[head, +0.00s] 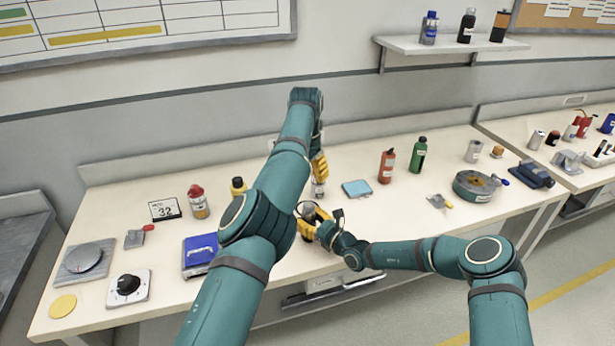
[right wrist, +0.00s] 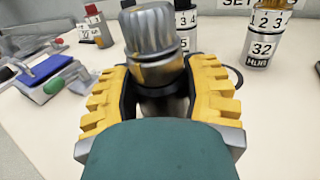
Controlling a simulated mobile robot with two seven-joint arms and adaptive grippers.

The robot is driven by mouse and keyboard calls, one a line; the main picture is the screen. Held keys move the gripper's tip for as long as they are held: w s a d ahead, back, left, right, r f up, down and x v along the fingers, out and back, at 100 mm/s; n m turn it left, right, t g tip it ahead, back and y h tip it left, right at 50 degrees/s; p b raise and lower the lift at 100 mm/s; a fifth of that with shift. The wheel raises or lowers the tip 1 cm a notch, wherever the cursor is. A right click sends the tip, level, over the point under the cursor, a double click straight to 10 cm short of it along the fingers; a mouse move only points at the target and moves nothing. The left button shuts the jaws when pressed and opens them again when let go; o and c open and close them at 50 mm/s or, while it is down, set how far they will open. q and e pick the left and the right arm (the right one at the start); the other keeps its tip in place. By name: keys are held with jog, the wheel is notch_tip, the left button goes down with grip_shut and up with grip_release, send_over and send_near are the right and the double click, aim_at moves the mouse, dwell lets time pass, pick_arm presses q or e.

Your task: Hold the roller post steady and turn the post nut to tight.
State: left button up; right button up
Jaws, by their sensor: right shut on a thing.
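My right gripper (head: 312,224) is low near the front edge of the bench. In the right wrist view its yellow fingers (right wrist: 158,105) close around a silver, ribbed-topped cylinder with a dark collar, which looks like the roller post (right wrist: 152,45). In the head view its grey top (head: 308,211) shows between the fingers. I cannot pick out the post nut for sure. My left gripper (head: 320,171) points down just behind, over a small pale cylinder (head: 318,189). Its fingers are seen side-on and partly hidden by my left arm, so I cannot tell whether it grips anything.
A light blue pad (head: 357,189), red bottle (head: 387,166), green bottle (head: 418,155) and round green device (head: 476,186) stand right. Bench space right of my right gripper is clear.

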jog(key=o, duration=1.4)
jog(key=shift+c, duration=0.2)
jog(key=shift+d, duration=0.1)
